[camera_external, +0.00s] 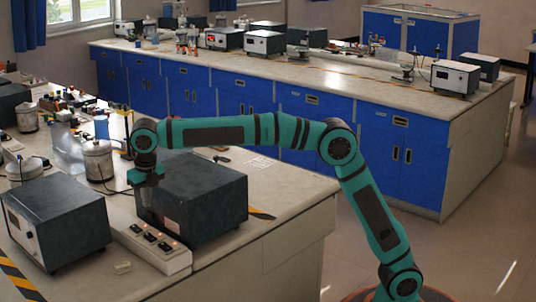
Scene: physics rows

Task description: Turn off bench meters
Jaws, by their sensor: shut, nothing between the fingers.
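A white power strip (177,260) with dark switches and small red lights lies on the near bench between two box meters. A dark box meter (205,197) stands behind and to the right of it. Another dark box meter (62,222) with a pale front panel stands to its left. My gripper (143,210) points down beside the dark meter, above the far-left end of the strip. It is shut and holds nothing. Its tips are small and dark against the meter, and I cannot tell whether they touch the strip.
Metal cans (98,160) and a clear bottle (66,148) stand behind my gripper. The near bench (285,205) is bare at its right end. A far bench (330,85) with blue cabinets carries more meters.

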